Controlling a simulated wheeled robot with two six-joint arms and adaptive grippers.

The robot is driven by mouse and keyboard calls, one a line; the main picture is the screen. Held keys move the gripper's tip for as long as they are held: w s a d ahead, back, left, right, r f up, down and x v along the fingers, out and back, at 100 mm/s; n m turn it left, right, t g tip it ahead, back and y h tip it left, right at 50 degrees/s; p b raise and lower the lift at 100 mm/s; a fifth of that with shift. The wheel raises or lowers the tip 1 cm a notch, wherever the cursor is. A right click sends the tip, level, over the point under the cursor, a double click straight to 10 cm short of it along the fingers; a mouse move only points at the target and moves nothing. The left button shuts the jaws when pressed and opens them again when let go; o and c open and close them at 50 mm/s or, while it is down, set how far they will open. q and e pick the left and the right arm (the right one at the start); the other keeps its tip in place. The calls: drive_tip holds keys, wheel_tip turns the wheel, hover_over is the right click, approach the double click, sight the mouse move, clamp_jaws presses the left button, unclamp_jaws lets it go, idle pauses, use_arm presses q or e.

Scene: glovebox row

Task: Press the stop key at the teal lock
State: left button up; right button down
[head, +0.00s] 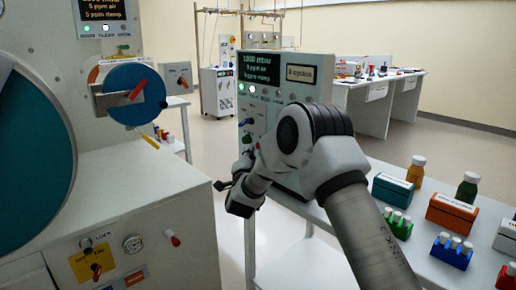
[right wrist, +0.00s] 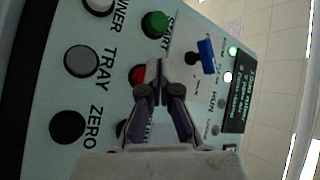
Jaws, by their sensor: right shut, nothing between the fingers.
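The pale control box (head: 312,92) with a dark display stands right of centre in the head view, and my right arm covers much of its lower front. In the right wrist view its key panel (right wrist: 108,95) shows sideways. A red key (right wrist: 138,74) shows just beyond my fingertips, partly covered; its label is hidden. A green key (right wrist: 155,24) marked START lies beside it. My right gripper (head: 231,177) is shut and empty, its fingertips (right wrist: 161,90) close to the red key. I cannot tell whether they touch it. My left gripper is not in view.
Grey TRAY (right wrist: 82,61) and black ZERO (right wrist: 68,126) keys are close by, as is a blue switch (right wrist: 206,55). A white cabinet with a large teal door (head: 30,160) stands at left. Bottles and racks (head: 452,250) fill the bench at right.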

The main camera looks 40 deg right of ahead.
drive_tip(key=shift+d, duration=0.4)
drive_tip(key=shift+w+d, duration=0.1)
drive_tip(key=shift+d, duration=0.55)
idle(0.6)
drive_tip(key=shift+a+b, duration=0.4)
drive_tip(key=shift+a, duration=0.7)
drive_tip(key=a, duration=0.5)
drive_tip(key=shift+s+b, duration=0.35)
drive_tip(key=shift+b, duration=0.05)
idle(0.3)
